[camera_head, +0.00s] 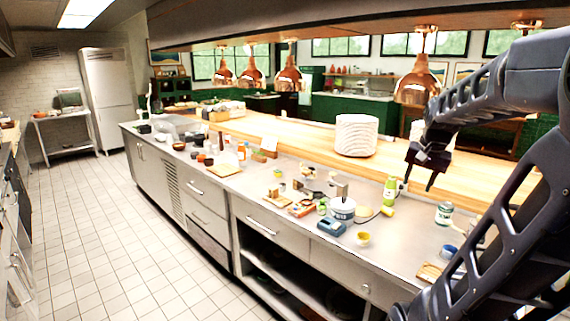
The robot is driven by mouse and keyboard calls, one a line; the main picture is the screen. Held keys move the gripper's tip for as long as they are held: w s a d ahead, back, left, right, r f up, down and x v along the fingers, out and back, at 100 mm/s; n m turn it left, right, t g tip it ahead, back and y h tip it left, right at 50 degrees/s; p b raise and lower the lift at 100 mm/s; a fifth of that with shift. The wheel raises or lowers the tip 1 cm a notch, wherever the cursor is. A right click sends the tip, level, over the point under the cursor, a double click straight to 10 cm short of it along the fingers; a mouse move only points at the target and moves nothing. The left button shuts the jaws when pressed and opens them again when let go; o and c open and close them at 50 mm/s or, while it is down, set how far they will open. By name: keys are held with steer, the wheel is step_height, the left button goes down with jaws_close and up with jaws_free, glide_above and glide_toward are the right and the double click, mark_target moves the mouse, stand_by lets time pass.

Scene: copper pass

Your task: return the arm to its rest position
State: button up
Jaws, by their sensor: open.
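My arm comes in from the right edge of the head view, bent at the elbow, with its upper link raised. My gripper (432,181) hangs at its end, above the right part of the steel counter (225,185). Its dark fingers point down and look apart, with nothing seen between them. It is clear of the counter top and of the items below it. It hangs in front of the wooden shelf and below a copper lamp. My forearm hides part of the right side of the room.
Copper heat lamps (418,84) hang over the wooden pass shelf (300,148). A stack of white plates (356,135) stands left of my gripper. The tiled floor (110,220) is clear.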

steer(key=s+a+f+n+t, duration=0.1)
steer(key=s+a+f+n, duration=0.1)
steer(key=s+a+n, duration=0.4)
steer(key=s+a, duration=0.4)
steer(key=a, duration=0.1)
steer(key=shift+a+f+t, duration=0.15)
steer(key=shift+f+t, duration=0.1)
steer(key=shift+t, duration=0.05)
steer(key=shift+d, duration=0.3)
steer(key=shift+c, duration=0.2)
